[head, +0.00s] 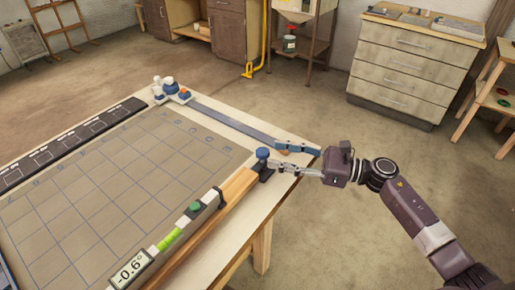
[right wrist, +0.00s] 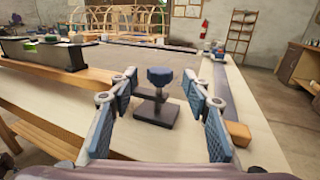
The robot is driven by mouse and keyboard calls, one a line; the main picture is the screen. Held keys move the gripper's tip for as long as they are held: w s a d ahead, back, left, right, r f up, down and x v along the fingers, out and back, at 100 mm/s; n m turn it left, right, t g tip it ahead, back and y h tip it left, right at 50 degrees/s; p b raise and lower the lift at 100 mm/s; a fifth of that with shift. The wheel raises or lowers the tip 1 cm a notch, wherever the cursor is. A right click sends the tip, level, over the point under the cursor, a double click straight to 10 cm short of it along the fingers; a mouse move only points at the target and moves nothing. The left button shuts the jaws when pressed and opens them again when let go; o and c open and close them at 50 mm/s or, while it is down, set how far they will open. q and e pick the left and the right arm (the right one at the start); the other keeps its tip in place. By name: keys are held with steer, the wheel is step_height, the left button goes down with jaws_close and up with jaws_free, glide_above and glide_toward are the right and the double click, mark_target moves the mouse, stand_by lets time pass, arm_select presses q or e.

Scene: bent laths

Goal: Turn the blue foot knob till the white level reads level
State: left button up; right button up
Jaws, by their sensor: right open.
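The blue foot knob (head: 262,153) stands on a dark foot at the near right end of a wooden bar (head: 238,186). In the right wrist view the knob (right wrist: 159,76) is upright on a stem above a dark block (right wrist: 155,114). My right gripper (head: 277,156) is open, its fingers pointing at the knob. In the wrist view the knob shows between the spread fingers (right wrist: 161,82), with a gap on each side. The white level (head: 116,282) lies along the bar; its display reads -0.6° and its vial is green. My left gripper is out of view.
A gridded mat (head: 120,185) covers most of the table. A long grey-blue strip (head: 230,122) runs along the far edge, with small blue and white fittings (head: 171,88) at its left end. A wooden block (right wrist: 238,133) sits by the right finger. Drawers (head: 410,70) stand beyond open floor.

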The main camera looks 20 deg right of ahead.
mark_target(263, 151)
steer(key=p+x, duration=0.1)
steer(key=x, duration=0.3)
steer(key=shift+w+r, duration=0.1)
steer(key=shift+w+a, duration=0.25)
steer(key=shift+a, duration=0.25)
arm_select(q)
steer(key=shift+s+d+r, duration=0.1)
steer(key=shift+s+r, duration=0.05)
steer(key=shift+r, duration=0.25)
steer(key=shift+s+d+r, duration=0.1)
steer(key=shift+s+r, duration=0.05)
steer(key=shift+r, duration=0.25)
arm_select(e)
steer(key=c, duration=1.2)
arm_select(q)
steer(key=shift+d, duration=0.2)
arm_select(e)
steer(key=shift+o, duration=0.2)
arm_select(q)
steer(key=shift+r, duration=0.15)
